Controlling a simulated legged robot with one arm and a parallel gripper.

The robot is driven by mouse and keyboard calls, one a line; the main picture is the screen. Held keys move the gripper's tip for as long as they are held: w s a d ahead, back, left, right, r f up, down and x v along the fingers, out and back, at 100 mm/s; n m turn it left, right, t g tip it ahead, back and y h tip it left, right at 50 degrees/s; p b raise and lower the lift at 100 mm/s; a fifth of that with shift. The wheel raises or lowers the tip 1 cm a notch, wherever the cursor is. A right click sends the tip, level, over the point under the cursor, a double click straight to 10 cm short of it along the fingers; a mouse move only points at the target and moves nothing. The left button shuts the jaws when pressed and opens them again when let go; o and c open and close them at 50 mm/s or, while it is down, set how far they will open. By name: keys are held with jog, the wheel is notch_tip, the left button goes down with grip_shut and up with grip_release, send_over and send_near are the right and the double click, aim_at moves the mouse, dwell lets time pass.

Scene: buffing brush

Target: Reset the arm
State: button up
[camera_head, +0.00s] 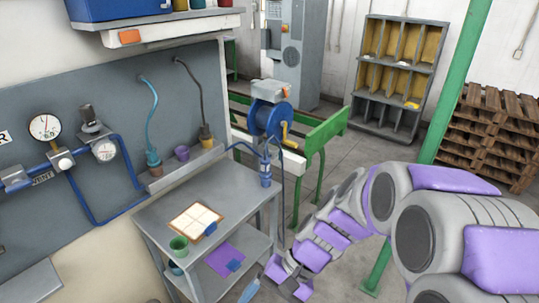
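My arm, grey with purple pads, reaches in from the right edge toward the bottom centre. My gripper (288,281) is at its far end, low in the picture, to the right of the grey cart (232,190). The gripper is small and seen at an angle, so I cannot tell whether its fingers are open or shut. A light blue handle-like piece (250,291) shows at the bottom edge left of the gripper. I cannot tell whether it touches the gripper. No brush can be clearly made out.
A green post (456,80) stands behind my arm. A green bench (322,130) with a blue reel (271,118) stands beyond the cart.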

jog(key=s+d+r+n+t+h, duration=0.3)
jog(key=s+d+h, duration=0.4)
jog(key=s+d, duration=0.6)
jog(key=shift+s+d+r, duration=0.2)
jog(key=shift+d, duration=1)
